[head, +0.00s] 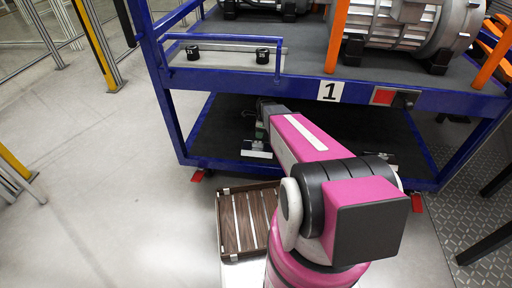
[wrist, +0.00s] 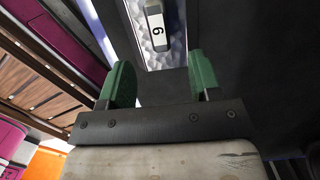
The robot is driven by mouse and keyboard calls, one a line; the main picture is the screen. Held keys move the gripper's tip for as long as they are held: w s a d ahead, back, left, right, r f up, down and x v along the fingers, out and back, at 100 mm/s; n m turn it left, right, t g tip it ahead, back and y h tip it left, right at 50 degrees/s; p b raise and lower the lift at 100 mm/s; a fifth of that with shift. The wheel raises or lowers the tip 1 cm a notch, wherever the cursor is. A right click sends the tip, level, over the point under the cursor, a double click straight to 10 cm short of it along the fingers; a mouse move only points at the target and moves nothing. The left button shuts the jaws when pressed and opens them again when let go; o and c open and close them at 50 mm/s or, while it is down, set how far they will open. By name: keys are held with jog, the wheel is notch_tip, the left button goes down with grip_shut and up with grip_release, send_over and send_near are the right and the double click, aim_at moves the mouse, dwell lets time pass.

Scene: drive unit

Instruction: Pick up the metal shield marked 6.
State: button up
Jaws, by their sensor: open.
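The metal shield marked 6 (wrist: 178,50) is a silvery, dimpled plate at the top of the wrist view. Its white label with a black 6 (wrist: 157,27) lies ahead of the gap between my fingers. My gripper (wrist: 160,62) is open with two green fingers, and nothing is held between them.
The blue cart's upper deck edge, with a label 1 (head: 330,92), overhangs the lower shelf. Blue posts stand at its corners. A brown slatted tray (head: 240,222) lies in front of the cart, left of my arm.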

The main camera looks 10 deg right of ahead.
aim_at(258, 142)
jog(key=f, duration=0.6)
jog(key=a+f, duration=0.1)
jog(key=f, duration=0.2)
jog(key=shift+w+a+f, duration=0.1)
grip_shut()
